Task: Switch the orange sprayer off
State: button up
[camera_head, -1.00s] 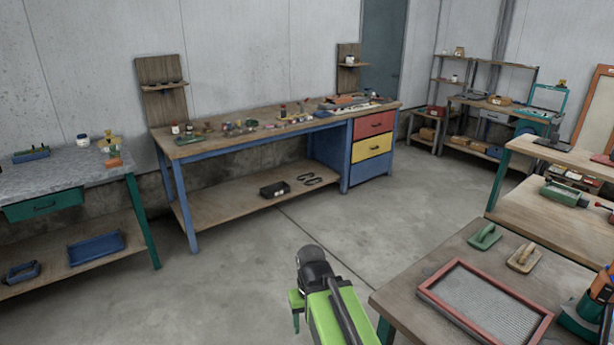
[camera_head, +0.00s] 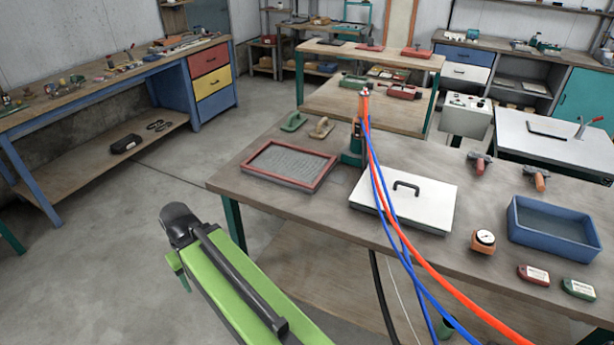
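An upright orange sprayer (camera_head: 363,106) stands on the wooden workbench (camera_head: 232,172), in a dark green holder (camera_head: 352,157) behind a white lidded tray. An orange-red hose (camera_head: 418,253) and blue hoses (camera_head: 393,222) run from its top down towards the lower right and hide part of it. Its switch cannot be made out. My green arm with its dark joint reaches up from the bottom, left of the workbench and well apart from the sprayer. My gripper itself does not show.
On the workbench are a red-framed screen (camera_head: 290,164), a white lid with a black handle (camera_head: 404,200), a gauge (camera_head: 484,241), a blue tray (camera_head: 553,228) and two small hand tools (camera_head: 480,163). A blue-legged bench (camera_head: 100,88) stands left. Open floor lies between.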

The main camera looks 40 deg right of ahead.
aim_at(358, 125)
jog(key=z, duration=0.25)
jog(key=k, duration=0.55)
jog(key=u, duration=2.15)
jog(key=i, duration=0.9)
jog(key=z, duration=3.05)
jog(key=i, duration=1.5)
